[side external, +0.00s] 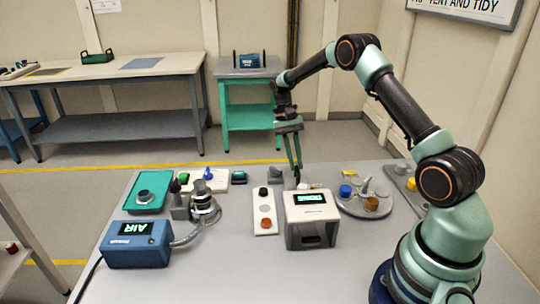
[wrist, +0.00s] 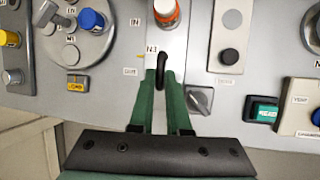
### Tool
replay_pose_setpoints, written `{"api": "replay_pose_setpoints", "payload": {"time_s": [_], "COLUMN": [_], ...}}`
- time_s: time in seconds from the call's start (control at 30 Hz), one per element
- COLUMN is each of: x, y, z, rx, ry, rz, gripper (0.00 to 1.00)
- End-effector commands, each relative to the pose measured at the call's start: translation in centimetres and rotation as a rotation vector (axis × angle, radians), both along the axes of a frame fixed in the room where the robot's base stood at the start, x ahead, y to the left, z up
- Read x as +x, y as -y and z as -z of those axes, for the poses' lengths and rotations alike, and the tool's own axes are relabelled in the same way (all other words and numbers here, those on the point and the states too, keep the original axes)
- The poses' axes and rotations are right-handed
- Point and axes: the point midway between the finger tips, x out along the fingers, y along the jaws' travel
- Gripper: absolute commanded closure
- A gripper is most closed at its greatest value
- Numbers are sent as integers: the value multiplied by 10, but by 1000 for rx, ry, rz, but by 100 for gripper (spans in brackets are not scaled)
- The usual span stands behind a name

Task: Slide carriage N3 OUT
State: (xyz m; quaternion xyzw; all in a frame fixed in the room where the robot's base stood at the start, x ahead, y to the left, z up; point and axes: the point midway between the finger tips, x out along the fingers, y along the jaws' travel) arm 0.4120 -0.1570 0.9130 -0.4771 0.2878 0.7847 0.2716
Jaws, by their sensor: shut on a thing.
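Carriage N3 (wrist: 174,45) shows in the wrist view as a pale strip with the label N3. A vial with an orange band and white top (wrist: 166,12) stands at its upper end, by the IN label (wrist: 135,21). The OUT label (wrist: 130,71) is lower, left of the strip. My gripper (wrist: 161,92) is shut on the black upright handle (wrist: 161,66) at the strip's lower part, near the OUT label's level. In the side view my gripper (side external: 297,176) reaches down behind the white box, which hides most of the carriage.
The white box (side external: 312,210) with a green screen stands in front of my gripper. A button panel (side external: 265,221) is left of it and a round carousel (side external: 349,207) right. A grey knob (wrist: 199,100) sits close right of my fingers. A blue AIR box (side external: 137,246) is front left.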

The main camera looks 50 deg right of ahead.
Motion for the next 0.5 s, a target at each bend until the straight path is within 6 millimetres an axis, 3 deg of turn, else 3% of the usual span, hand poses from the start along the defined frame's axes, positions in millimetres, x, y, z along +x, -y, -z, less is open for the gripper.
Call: {"api": "replay_pose_setpoints", "payload": {"time_s": [0.23,0.5], "x": [18,25], "y": [17,24], "z": [-1,-2], "rx": [6,8], "ry": [7,12], "rz": [3,3], "gripper": [100,100]}}
